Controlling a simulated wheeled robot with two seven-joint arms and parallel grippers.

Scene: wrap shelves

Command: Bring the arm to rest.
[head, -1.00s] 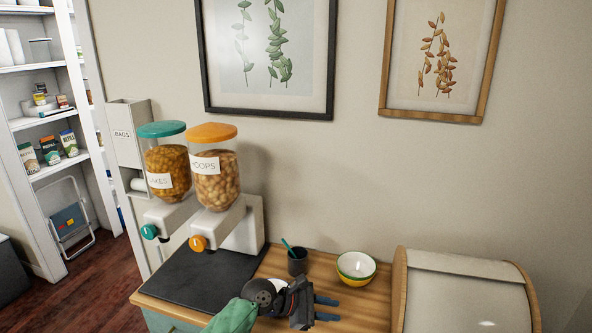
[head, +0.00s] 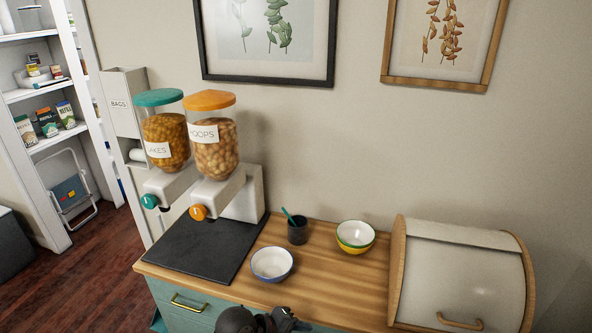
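Part of my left arm and gripper (head: 285,319) shows dark at the bottom edge, in front of the counter. The frame cuts it off, and its fingers cannot be made out, so I cannot tell whether it is open or shut. My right gripper is out of view. A white bowl with a blue rim (head: 272,264) stands upright on the wooden counter (head: 330,290), just behind the arm and apart from it.
A dark mat (head: 195,248) lies below two cereal dispensers (head: 213,150). A dark cup (head: 297,231) with a green-handled utensil and stacked bowls (head: 355,237) stand at the back. A bread box (head: 460,275) fills the right. The counter's middle is clear.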

